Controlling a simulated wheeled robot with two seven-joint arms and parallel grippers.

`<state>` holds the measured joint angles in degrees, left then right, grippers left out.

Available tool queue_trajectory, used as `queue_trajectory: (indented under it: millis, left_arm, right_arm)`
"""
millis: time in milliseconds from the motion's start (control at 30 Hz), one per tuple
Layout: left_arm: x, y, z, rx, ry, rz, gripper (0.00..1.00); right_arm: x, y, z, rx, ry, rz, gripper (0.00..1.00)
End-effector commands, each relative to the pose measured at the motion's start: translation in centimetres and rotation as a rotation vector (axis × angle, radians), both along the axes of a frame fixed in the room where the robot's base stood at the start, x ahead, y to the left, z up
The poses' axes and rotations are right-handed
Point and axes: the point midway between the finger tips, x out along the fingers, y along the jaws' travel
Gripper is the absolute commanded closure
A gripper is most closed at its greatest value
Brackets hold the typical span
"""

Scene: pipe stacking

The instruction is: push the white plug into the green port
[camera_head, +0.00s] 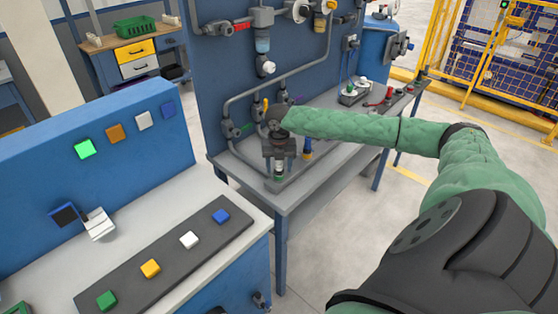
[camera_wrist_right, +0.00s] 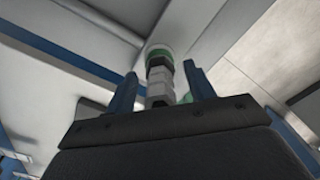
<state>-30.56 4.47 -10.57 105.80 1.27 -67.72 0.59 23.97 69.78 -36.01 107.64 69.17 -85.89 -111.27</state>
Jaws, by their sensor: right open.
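My right arm in its green sleeve reaches across the head view to the bench with pipes. My right gripper (camera_head: 279,154) points down there. In the right wrist view its two blue fingers (camera_wrist_right: 162,82) stand apart, one on each side of a pale, stepped fitting that looks like the white plug (camera_wrist_right: 159,84). Gaps show between fingers and plug. A green ring, likely the green port (camera_wrist_right: 158,50), shows at the plug's far end. In the head view a small green part (camera_head: 279,177) sits below the gripper. How deep the plug sits cannot be told. My left gripper is not in view.
A blue pipe panel (camera_head: 222,62) stands behind the gripper, with grey pipes (camera_head: 292,74) close by. A grey bench (camera_head: 198,187) with coloured blocks on a dark strip (camera_head: 128,284) is at left. Red and green fittings (camera_head: 380,98) lie farther along the pipe bench.

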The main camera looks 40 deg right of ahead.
Motion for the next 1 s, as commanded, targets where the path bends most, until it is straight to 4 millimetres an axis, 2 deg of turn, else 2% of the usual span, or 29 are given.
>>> queue_trajectory:
  millis: [233, 400, 467, 567, 633, 1000]
  left_arm:
    - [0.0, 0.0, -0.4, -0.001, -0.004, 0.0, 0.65]
    - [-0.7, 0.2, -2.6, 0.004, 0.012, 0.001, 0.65]
    - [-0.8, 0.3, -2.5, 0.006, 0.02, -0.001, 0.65]
    - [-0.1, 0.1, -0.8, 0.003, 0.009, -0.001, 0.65]
    - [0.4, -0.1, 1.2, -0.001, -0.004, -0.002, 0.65]
    - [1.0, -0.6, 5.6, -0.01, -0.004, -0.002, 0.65]
  right_arm:
    - [0.0, 0.0, 0.0, 0.0, 0.0, 0.0, 0.46]
    - [0.0, -0.1, 0.5, -0.001, -0.001, 0.0, 0.46]
    - [0.0, -0.1, 1.0, -0.001, 0.0, 0.0, 0.46]
    - [0.1, 0.0, 1.9, -0.001, -0.002, 0.0, 0.46]
    - [0.0, 0.0, 2.7, -0.001, -0.002, 0.001, 0.46]
    - [0.0, 0.0, 7.2, 0.0, 0.0, 0.001, 0.46]
